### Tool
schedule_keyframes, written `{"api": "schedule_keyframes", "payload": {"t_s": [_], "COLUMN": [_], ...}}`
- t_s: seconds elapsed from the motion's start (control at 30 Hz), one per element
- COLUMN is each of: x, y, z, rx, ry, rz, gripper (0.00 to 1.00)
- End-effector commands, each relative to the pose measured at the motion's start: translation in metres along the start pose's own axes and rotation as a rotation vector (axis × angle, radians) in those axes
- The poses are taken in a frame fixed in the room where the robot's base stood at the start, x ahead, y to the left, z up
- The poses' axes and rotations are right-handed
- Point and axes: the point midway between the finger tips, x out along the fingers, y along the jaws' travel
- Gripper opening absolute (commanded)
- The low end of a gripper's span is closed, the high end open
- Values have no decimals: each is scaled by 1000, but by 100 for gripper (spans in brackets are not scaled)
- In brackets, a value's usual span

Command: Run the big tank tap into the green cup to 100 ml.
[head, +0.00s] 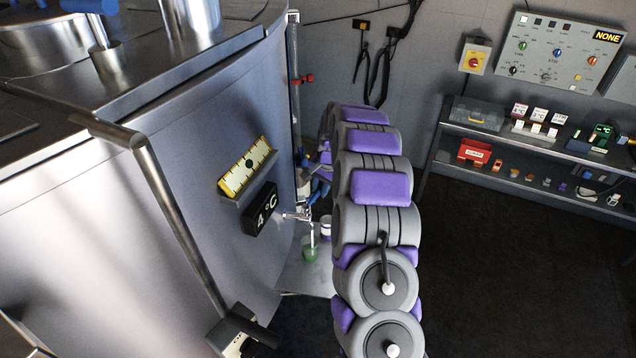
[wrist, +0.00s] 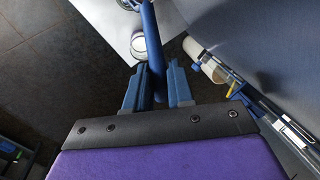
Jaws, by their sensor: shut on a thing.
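The big tank (head: 215,130) fills the left of the head view. Its metal tap (head: 297,216) sticks out low on the wall, beside a "4°C" display (head: 261,209). The green cup (head: 310,254) stands upright under the tap's spout on a small metal shelf (head: 296,277). Its liquid level is too small to read. In the wrist view my gripper (wrist: 157,78) is shut on a blue bar (wrist: 149,25) that runs up between its fingers. I cannot tell if the bar belongs to the tap. My arm largely hides the gripper in the head view.
A white cup (head: 325,228) stands behind the green cup. A bench (head: 545,150) with small items stands at the right, under a control panel (head: 558,52). The dark floor (head: 500,290) between is clear.

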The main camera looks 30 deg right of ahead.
Motion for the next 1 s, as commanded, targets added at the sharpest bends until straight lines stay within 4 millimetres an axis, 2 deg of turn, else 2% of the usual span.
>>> {"api": "schedule_keyframes", "payload": {"t_s": [0.23,0.27,0.5,0.8,1.0], "x": [0,0,0,-2,-28], "y": [0,0,0,0,-1], "z": [0,0,0,-1,-1], "rx": [0,0,-1,-1,-1], "ry": [1,1,1,1,4], "rz": [-1,-1,-1,-1,-4], "gripper": [0,25,48,48,48]}}
